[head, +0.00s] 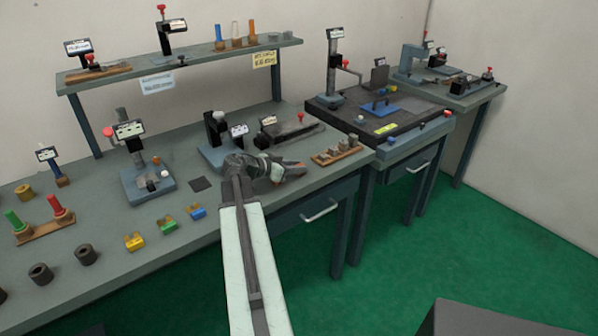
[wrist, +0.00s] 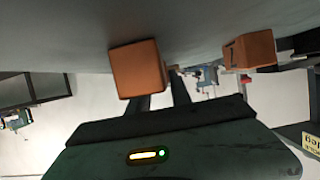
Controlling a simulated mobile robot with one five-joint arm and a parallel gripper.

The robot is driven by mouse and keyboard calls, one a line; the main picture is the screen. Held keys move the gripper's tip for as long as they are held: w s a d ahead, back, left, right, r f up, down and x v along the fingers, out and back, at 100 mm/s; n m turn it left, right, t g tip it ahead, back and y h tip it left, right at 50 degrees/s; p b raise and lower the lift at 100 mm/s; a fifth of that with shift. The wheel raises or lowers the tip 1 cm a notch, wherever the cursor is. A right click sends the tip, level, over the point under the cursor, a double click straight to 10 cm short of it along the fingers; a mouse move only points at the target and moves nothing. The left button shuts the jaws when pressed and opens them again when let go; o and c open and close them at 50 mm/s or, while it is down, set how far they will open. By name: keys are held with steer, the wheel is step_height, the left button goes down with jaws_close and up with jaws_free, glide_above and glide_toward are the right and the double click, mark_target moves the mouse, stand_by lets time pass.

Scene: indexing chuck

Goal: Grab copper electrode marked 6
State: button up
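In the wrist view, one copper block (wrist: 138,68) shows a plain face and overlaps the end of my gripper's left finger. A second copper block (wrist: 250,50) stands to the right with a small dark mark on its side, too small to read. I cannot tell which block is marked 6. The two dark fingers of my gripper (wrist: 163,90) are apart with a gap between them, and no block is clearly between them. In the head view my gripper (head: 288,172) is at the bench's front edge, with a copper patch (head: 303,171) beside its fingertips.
A wooden rack (head: 322,160) with several small blocks is just right of my gripper. A dark vise-like fixture (head: 285,128) and a stand (head: 215,140) are behind it. Yellow, green and blue blocks (head: 167,224) line the bench's front edge at left.

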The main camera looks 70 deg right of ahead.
jaws_close()
step_height(320, 180, up, 10)
steer(key=p, duration=1)
